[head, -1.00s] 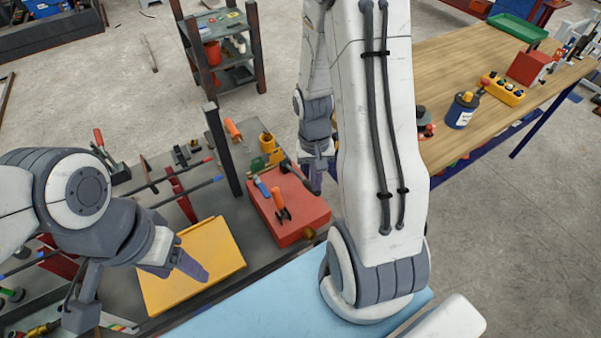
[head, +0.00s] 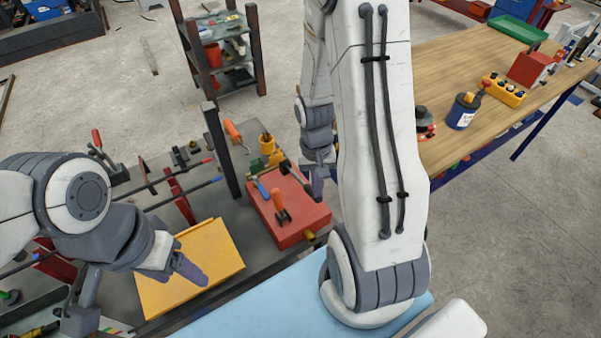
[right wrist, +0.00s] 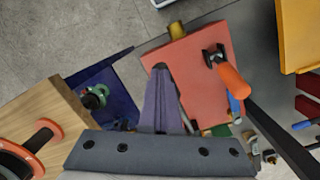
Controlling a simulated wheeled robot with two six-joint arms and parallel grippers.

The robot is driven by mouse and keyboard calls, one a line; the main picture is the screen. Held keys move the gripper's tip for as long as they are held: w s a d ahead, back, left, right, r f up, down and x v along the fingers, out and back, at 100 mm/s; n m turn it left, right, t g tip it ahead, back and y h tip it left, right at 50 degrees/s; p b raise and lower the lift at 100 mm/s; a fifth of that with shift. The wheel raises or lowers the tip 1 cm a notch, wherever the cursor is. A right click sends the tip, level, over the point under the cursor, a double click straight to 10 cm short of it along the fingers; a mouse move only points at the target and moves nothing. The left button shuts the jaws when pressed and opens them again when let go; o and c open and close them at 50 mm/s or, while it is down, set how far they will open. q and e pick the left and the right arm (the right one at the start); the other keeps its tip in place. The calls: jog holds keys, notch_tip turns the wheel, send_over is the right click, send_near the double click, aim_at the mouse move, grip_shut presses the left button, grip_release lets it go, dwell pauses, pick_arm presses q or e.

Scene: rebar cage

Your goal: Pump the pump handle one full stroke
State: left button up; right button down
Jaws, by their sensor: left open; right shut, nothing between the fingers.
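A red box-shaped unit (head: 300,222) stands on the dark bench. It carries a black lever (head: 297,176), a short upright orange handle (head: 277,200) on a black bracket, and a brass fitting (right wrist: 177,30) at one end. I cannot tell for sure which is the pump handle; the black lever looks most like it. My right gripper (head: 317,188) is shut and empty, fingers pointing down by the lever's near end. In the right wrist view the fingertips (right wrist: 161,72) overlap the red top; contact is unclear. My left gripper (head: 182,266) is open and empty above a yellow panel.
The yellow panel (head: 205,252) lies left of the red unit. A dark post (head: 222,150) rises behind it, near another orange-handled tool (head: 232,130). A wooden table (head: 455,65) with a blue can (head: 463,110) is to the right. My right arm hides the middle.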

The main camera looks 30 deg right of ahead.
jog(key=shift+s+f+b, duration=0.15)
jog(key=shift+f+b, duration=0.35)
jog(key=shift+f, duration=0.3)
jog(key=shift+s+f+b, duration=0.1)
jog(key=shift+f+b, duration=0.45)
jog(key=shift+f, duration=0.05)
jog(key=shift+f, duration=0.25)
jog(key=w+r+p, duration=0.1)
jog(key=r+p, duration=0.1)
jog(key=r, duration=0.1)
jog(key=w+r+p, duration=0.1)
jog(key=r+p, duration=0.1)
jog(key=p, duration=0.1)
jog(key=w+r+p, duration=0.1)
jog(key=r+p, duration=0.1)
jog(key=r, duration=0.1)
jog(key=shift+r+p, duration=0.3)
jog(key=shift+p, duration=0.1)
jog(key=shift+f, duration=0.1)
